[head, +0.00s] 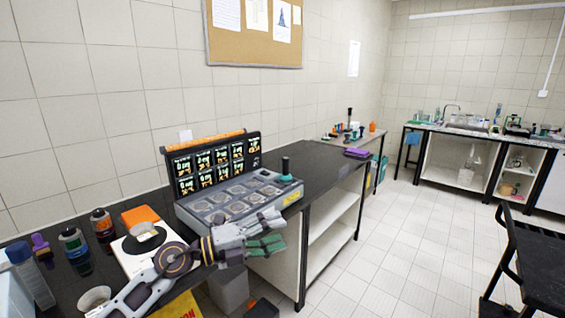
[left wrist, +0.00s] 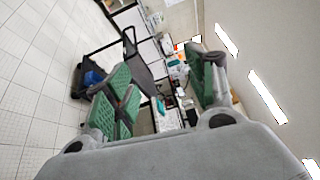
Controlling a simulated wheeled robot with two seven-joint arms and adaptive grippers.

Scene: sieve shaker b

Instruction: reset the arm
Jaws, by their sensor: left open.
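My left gripper (head: 266,235) is in front of the dark bench, near the front edge of the sieve shaker. Its arm comes in from the lower left. The green-padded fingers are apart with nothing between them, as the left wrist view (left wrist: 165,95) also shows. The sieve shaker (head: 232,196) is a grey unit with several round wells on top and a raised panel of lit displays (head: 212,163) behind. My right gripper is in neither view.
A white device with a round dark plate (head: 145,240), an orange box (head: 140,215) and bottles (head: 72,243) stand at the left of the bench. A purple item (head: 357,153) lies at its far end. A dark cart (head: 535,260) stands at right. The tiled floor between is clear.

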